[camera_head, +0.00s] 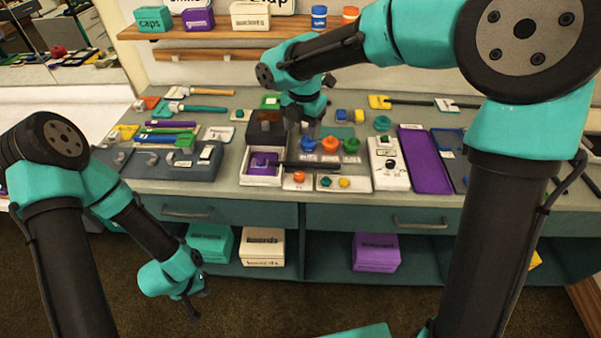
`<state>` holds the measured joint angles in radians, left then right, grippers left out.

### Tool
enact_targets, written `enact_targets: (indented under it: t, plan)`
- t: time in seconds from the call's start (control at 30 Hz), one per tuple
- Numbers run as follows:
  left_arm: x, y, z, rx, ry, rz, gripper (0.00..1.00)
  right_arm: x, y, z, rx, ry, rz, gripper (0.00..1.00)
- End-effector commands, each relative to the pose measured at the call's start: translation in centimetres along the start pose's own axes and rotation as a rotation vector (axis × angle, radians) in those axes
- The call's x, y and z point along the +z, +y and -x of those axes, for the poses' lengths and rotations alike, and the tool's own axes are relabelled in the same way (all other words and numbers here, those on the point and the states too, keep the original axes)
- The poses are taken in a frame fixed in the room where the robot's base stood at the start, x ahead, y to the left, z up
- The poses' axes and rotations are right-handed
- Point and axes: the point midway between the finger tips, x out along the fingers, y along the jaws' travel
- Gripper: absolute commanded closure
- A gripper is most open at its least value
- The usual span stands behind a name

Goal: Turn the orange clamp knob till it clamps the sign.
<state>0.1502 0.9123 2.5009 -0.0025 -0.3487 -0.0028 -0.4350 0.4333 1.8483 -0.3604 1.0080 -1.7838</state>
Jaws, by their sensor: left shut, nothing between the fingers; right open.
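An orange knob (330,144) stands on the bench between a blue knob (308,144) and a green knob (351,145). A smaller orange round piece (299,177) sits on a white block nearer the front edge; I cannot tell which is the clamp knob. I cannot make out the sign for certain. My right gripper (304,126) is open, pointing down just behind and left of the blue knob, partly hidden by its own wrist. My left gripper (193,308) is shut and empty, low in front of the bench, away from the knobs.
A dark brown box (266,129) and a white tray with a purple piece (263,180) are close to the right gripper. A white switch block (389,165) and purple tray (425,160) stand to the right. Tools and a grey block (160,163) crowd the left.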

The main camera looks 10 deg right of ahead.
Motion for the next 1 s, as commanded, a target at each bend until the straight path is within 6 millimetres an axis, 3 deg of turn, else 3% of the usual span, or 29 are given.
enact_targets:
  t: [0.37, 1.0]
  plan:
    - [0.0, 0.0, 0.0, 0.0, 0.0, 0.0, 1.0, 0.0, 0.1, -1.1, -0.001, 0.001, -0.002, 0.39]
    - [0.0, 0.0, 0.0, 0.0, 0.0, 0.0, 1.0, -0.1, 0.0, -11.2, -0.001, 0.003, -0.003, 0.39]
